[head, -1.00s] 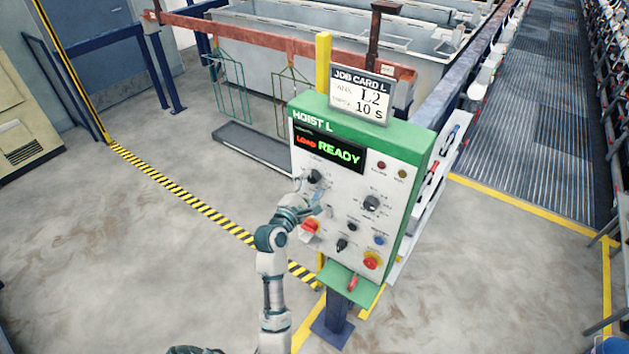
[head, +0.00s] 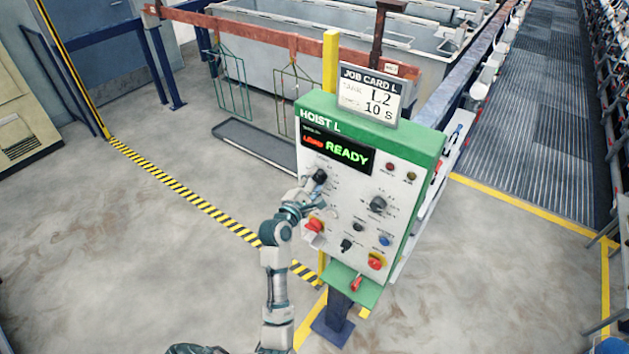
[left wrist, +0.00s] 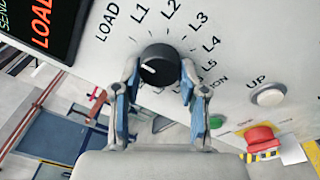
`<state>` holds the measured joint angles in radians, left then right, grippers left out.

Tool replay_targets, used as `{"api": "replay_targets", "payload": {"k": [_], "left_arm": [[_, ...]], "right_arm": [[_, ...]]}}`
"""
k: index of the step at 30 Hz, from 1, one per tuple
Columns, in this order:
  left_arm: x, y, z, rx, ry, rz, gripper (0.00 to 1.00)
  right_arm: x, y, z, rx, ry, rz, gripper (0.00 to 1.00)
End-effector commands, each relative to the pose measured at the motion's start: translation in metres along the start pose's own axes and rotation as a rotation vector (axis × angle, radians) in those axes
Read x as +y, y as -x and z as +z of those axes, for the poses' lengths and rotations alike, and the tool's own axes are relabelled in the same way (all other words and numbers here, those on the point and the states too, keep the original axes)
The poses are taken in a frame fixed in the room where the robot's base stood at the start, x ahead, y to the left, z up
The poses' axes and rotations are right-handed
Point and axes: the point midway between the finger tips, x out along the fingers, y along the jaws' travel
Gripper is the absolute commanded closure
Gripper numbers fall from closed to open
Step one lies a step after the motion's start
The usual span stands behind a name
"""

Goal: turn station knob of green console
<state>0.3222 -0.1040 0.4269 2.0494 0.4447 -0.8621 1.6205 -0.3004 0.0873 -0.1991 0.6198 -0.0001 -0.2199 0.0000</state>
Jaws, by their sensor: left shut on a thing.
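The green and white console (head: 425,160), labelled HOIST L, stands on a post at the middle of the head view. Its display (head: 338,150) reads LOAD READY in red and green. The black station knob (head: 319,176) is at the panel's upper left. In the left wrist view, the knob (left wrist: 160,62) is ringed by the labels LOAD and L1 to L5. Its white mark points to the picture's left, roughly on the LOAD side. My left gripper (head: 313,188) is shut on the knob, a blue-padded finger on each side. My right gripper is not in view.
A job card (head: 370,92) reading L2 and 10 S stands atop the console. Tanks (head: 300,60) stand behind; floor to the left is clear.

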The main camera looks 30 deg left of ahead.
Motion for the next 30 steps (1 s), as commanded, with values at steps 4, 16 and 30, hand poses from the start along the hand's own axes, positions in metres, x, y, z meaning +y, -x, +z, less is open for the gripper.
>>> {"api": "replay_targets", "payload": {"k": [4,16,30], "left_arm": [[-0.002,-0.001,0.006,-0.013,-0.023,-0.002,0.93],[-0.004,-0.001,0.006,-0.029,-0.283,0.022,0.93],[-0.008,-0.001,0.003,-0.057,-0.728,0.06,0.93]], "right_arm": [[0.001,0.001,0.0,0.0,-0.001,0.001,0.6],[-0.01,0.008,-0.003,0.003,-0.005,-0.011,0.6],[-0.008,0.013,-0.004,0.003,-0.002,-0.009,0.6]]}}
